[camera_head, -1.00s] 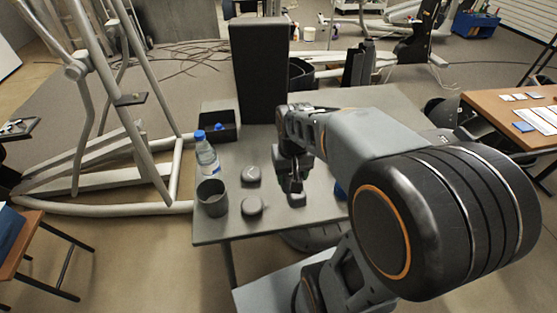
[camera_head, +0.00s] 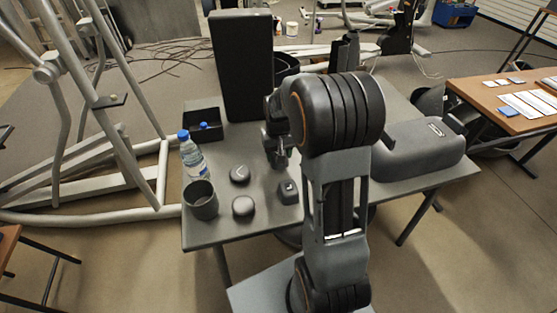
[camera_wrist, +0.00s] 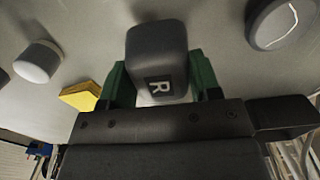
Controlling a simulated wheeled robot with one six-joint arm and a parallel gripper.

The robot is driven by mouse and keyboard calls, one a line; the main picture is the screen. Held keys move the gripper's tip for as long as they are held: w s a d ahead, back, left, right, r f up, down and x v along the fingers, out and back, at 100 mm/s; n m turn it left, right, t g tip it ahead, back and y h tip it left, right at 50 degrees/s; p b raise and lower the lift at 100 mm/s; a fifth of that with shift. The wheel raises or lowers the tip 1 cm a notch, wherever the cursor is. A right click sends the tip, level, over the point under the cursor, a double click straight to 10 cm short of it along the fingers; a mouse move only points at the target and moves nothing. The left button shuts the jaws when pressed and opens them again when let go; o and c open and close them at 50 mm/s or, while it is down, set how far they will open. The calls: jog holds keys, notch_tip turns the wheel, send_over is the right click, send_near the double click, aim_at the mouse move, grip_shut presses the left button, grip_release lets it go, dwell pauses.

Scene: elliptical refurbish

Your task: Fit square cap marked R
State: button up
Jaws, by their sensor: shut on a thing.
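In the head view my gripper (camera_head: 280,158) is over the table, partly hidden by my arm, and the held cap is hard to make out. A dark squarish cap (camera_head: 288,192) stands on the table just in front; its mark is unreadable. A grey console housing (camera_head: 420,150) lies at the table's right.
Two round dark caps (camera_head: 239,174) (camera_head: 243,206), a grey cup (camera_head: 201,200) and a water bottle (camera_head: 193,158) stand left. A black bin (camera_head: 203,125) and tall black box (camera_head: 243,70) are behind. A yellow block (camera_wrist: 80,96) and pale-topped knob (camera_wrist: 38,62) show in the wrist view.

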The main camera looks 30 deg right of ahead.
jog(key=shift+w+d+f, duration=0.1)
jog(key=shift+w+f, duration=0.15)
jog(key=shift+f, duration=1.65)
jog(key=shift+f+b, duration=0.1)
jog(key=shift+b, duration=0.25)
jog(key=shift+f, duration=0.15)
jog(key=o, duration=0.9)
